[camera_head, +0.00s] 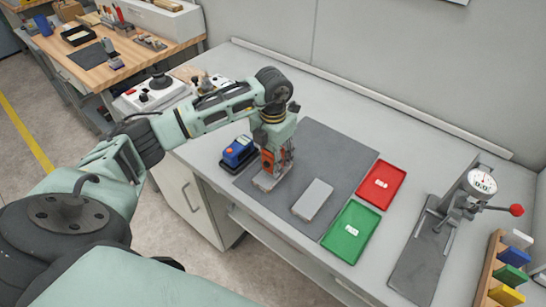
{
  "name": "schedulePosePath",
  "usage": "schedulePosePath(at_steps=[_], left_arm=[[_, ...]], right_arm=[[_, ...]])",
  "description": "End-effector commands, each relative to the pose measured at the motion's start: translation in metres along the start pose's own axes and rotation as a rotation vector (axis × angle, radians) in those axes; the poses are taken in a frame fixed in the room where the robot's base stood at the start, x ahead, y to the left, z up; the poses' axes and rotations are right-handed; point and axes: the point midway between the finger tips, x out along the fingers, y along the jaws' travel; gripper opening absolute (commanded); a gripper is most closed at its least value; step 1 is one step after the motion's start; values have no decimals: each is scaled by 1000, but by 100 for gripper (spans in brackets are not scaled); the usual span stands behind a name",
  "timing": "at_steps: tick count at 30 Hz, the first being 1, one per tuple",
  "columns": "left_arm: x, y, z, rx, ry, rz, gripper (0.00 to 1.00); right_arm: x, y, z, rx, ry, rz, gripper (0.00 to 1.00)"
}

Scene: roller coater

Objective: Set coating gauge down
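My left gripper (277,158) points down over the left part of the dark grey mat (335,148). It is closed around an orange-red upright thing (267,162), which seems to be the coating gauge; the fingers hide part of it. The gauge's lower end is right at a light grey plate (266,184) on the mat; I cannot tell whether they touch. A second light grey plate (312,199) lies to the right. A blue device (238,150) sits on a black base left of the gripper. My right gripper is not in view.
A red tray (394,174) and a green tray (366,218) lie right of the mat. Farther right are a dial gauge stand (428,250) with a red-knobbed lever and a wooden rack (489,270) of coloured blocks. A white machine (150,94) stands at the bench's left end.

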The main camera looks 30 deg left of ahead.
Motion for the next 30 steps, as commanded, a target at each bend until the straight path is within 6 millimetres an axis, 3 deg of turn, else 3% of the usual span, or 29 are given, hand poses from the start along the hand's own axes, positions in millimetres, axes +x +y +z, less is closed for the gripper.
schedulePosePath(at_steps=[4, 17, 30], left_arm=[[0, 0, 0, 0, 0, 0, 57], [-8, 0, 1, 0, -4, -1, 57], [-96, 0, 1, 0, -6, 0, 57]], right_arm=[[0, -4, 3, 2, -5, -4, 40], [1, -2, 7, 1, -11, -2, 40], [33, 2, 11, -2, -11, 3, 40]])
